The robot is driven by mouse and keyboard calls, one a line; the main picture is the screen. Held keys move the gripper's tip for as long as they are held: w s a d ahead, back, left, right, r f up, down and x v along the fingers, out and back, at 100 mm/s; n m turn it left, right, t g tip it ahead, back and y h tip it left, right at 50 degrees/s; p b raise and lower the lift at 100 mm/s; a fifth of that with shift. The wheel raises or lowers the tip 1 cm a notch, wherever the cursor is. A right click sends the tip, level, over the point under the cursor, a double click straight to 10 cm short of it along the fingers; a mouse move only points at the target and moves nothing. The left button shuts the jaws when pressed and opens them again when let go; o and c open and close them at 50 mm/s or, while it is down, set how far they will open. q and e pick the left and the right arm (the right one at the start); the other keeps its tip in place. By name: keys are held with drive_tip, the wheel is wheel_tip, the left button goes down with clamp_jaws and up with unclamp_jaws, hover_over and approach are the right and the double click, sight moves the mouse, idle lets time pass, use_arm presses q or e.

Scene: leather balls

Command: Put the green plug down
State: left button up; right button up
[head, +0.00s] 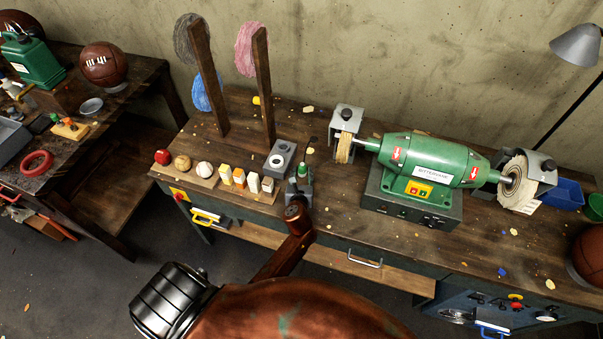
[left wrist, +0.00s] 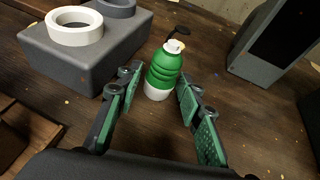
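The green plug (left wrist: 163,72) is ribbed, with a white lower part and a small dark loop at its top. In the left wrist view it stands upright on the wooden bench, between and just beyond the spread fingertips of my left gripper (left wrist: 158,92). A gap shows on each side of it, so the gripper is open and not holding it. In the head view the plug's green top (head: 303,170) shows just above my left gripper (head: 298,192), which hides its lower part. My right gripper is not in view.
A grey block (head: 289,152) with a white ring and a grey ring is close to the plug on the left. The green polishing motor (head: 428,160) stands to the right. Balls and small blocks line a wooden tray (head: 261,197) on the left. Bare bench (head: 340,207) lies between.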

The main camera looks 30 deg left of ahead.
use_arm(q)
drive_tip(key=shift+o, duration=0.7)
drive_tip(key=shift+r, duration=0.2)
drive_tip(key=p+v, duration=0.2)
drive_tip(key=v, duration=0.9)
drive_tip(key=shift+s+d, duration=0.1)
drive_tip(key=shift+s+d+r, duration=0.1)
drive_tip(key=shift+s+d, duration=0.05)
drive_tip(key=shift+s, duration=0.15)
